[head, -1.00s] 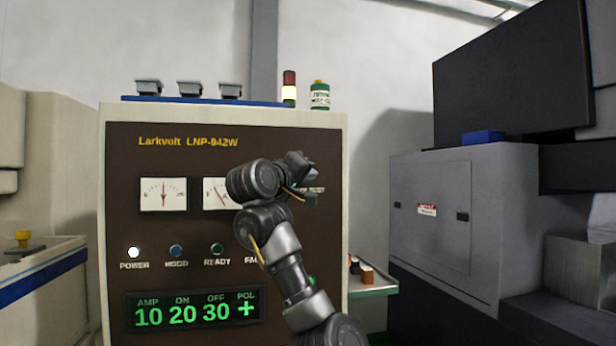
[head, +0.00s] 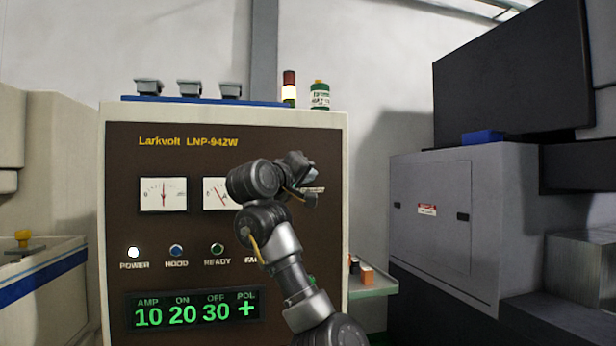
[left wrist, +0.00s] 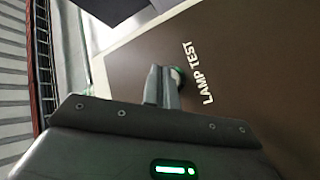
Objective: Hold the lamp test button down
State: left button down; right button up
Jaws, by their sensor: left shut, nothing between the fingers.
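The brown panel (head: 150,220) of the Larkvolt cabinet faces me. In the left wrist view the white LAMP TEST label (left wrist: 195,73) is readable on it. Beside the label, a small round button with a green tint (left wrist: 179,74) shows partly behind my fingers. My left gripper (left wrist: 163,84) is shut and empty, with its fingertips right at the button; I cannot tell whether they touch or press it. In the head view my left gripper (head: 313,193) is in front of the panel's right side, and my arm hides the button there. My right gripper is not in view.
Two meters, including the left meter (head: 163,194), and a green display (head: 195,309) sit on the panel. The POWER lamp (head: 134,252) is lit white. A signal light (head: 289,87) and a green can (head: 320,95) stand on top. A grey machine (head: 430,215) stands at right.

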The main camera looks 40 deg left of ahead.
pick_arm(q)
jog(key=shift+w+a, duration=0.1)
jog(key=shift+w+a, duration=0.15)
jog(key=shift+a, duration=0.15)
jog(key=shift+w+a, duration=0.25)
jog(key=shift+a, duration=0.1)
dwell(0.9)
jog(key=shift+d, duration=0.15)
dwell(1.9)
jog(key=shift+s+d+b, duration=0.45)
jog(key=shift+d+b, duration=0.1)
jog(key=shift+d, duration=0.05)
